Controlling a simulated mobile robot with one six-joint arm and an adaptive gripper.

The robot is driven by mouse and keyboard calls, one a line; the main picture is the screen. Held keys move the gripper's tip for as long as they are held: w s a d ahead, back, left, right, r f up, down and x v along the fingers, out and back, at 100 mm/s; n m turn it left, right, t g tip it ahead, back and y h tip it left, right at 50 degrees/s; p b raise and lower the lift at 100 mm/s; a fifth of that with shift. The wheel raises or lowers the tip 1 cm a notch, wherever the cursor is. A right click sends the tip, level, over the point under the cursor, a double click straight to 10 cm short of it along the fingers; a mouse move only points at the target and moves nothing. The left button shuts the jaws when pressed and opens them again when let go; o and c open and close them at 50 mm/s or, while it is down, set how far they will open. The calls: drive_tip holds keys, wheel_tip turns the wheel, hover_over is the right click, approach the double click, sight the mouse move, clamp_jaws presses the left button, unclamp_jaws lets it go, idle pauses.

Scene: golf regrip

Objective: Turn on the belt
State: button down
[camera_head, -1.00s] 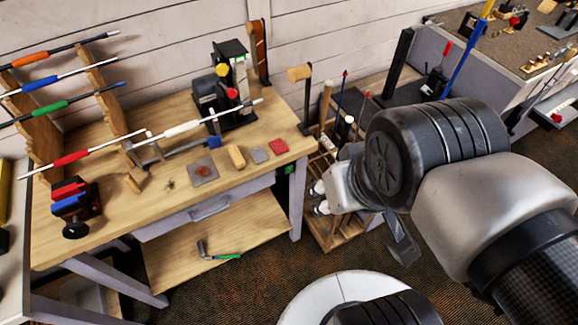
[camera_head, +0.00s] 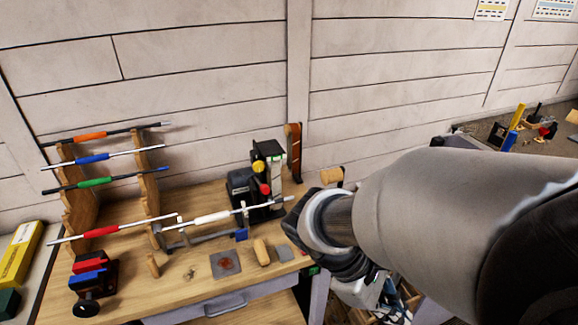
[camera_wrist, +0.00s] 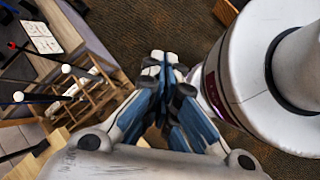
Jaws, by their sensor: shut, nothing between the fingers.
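I cannot tell whether the belt runs. My gripper (camera_wrist: 163,62) is shut and empty in the wrist view, pointing down over the floor beside my white base. In the head view my arm covers most of it, right of the bench and apart from the machine.
A white-gripped club shaft (camera_head: 212,217) lies across in front of the machine. Several shafts with coloured grips rest on a wooden rack (camera_head: 80,200) at left. A red and blue vise (camera_head: 92,272) sits at the front left. A wooden crate with clubs (camera_wrist: 95,95) stands near my gripper.

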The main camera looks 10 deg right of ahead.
sight(314, 271)
drive_tip(key=w+a+f+n+t+h+b, duration=0.1)
drive_tip(key=w+f+n+t+h, duration=0.4)
drive_tip(key=w+f+n+h, duration=0.95)
drive_tip(key=a+f+n+t+y, duration=0.4)
drive_tip(key=f+n+t+y, duration=0.2)
drive_tip(key=f+n, duration=0.3)
drive_tip(key=a+f+n+t+y, duration=0.5)
drive_tip(key=f+n, duration=0.4)
drive_tip(key=n, duration=0.4)
drive_tip(key=t+y, duration=0.1)
drive_tip(key=t, duration=0.1)
drive_tip(key=shift+s+a+f+t+b, duration=0.15)
drive_tip(key=shift+a+f+t+b, duration=0.05)
drive_tip(key=shift+f+t+b, duration=0.15)
drive_tip(key=w+a+b+x, duration=0.1)
drive_tip(key=a+b+x, duration=0.1)
drive_tip(key=x, duration=1.1)
drive_tip(key=shift+a+r+b, duration=0.15)
drive_tip(key=shift+a+b, duration=0.1)
drive_tip(key=shift+b, duration=0.15)
